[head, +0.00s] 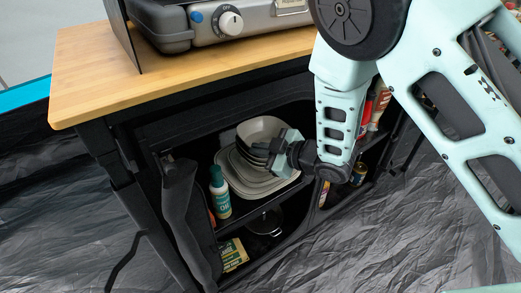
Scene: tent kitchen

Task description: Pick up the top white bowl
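The top white bowl (262,127) is the uppermost of several white bowls stacked inside the open black cabinet, under the wooden top. The stack sits on white plates (233,170) on the cabinet's shelf. My gripper (276,150) is at the right side of the bowl stack, reaching in from the right. Its fingers overlap the right rims of the bowls in the picture. The fingertips are small and partly hidden, so I cannot tell whether they are open or closed on a rim.
A teal-and-white bottle (220,194) stands left of the plates. Below are a dark pot (265,222) and a yellow-green box (233,253). Red containers (378,106) stand in the right compartment. A grey stove (225,22) sits on the wooden counter (95,75). Black cabinet edges surround the opening.

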